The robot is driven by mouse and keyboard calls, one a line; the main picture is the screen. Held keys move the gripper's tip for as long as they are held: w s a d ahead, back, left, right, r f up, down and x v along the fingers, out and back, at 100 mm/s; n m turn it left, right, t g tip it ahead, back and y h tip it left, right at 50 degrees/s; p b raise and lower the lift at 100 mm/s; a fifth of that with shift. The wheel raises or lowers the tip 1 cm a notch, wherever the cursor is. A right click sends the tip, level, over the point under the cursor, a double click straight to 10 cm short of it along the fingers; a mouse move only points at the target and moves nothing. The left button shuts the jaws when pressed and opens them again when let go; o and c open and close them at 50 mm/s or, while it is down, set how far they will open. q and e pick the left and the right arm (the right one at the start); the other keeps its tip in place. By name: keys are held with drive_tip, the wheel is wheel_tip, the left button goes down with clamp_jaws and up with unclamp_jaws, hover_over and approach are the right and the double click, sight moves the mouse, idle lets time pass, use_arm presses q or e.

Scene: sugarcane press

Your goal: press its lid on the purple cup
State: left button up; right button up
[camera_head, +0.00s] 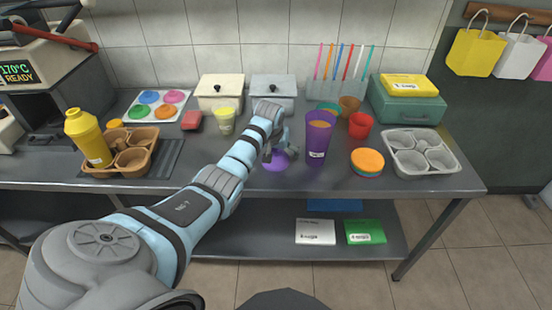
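The purple cup (319,138) stands upright on the steel counter, with an orange-brown content showing at its open top and a small white label on its side. A purple lid (277,162) is just left of the cup, low near the counter and apart from the cup's rim. My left gripper (274,148) reaches in from the lower left and is right at the lid, covering part of it. Its fingers are small and partly hidden, so I cannot tell whether they grip the lid. My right gripper is not in view.
A pale yellow cup (226,121) is on the left. A grey cup tray (419,153) is at the right. The front counter edge is mostly clear.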

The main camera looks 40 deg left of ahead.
use_arm(q)
drive_tip(key=c, duration=0.8)
drive_tip(key=shift+o, duration=0.2)
drive_tip(key=shift+r, duration=0.65)
wheel_tip(320, 180, up, 19)
drive_tip(key=p, duration=0.3)
drive_tip(key=shift+f+p, duration=0.15)
drive_tip(key=shift+p, duration=0.15)
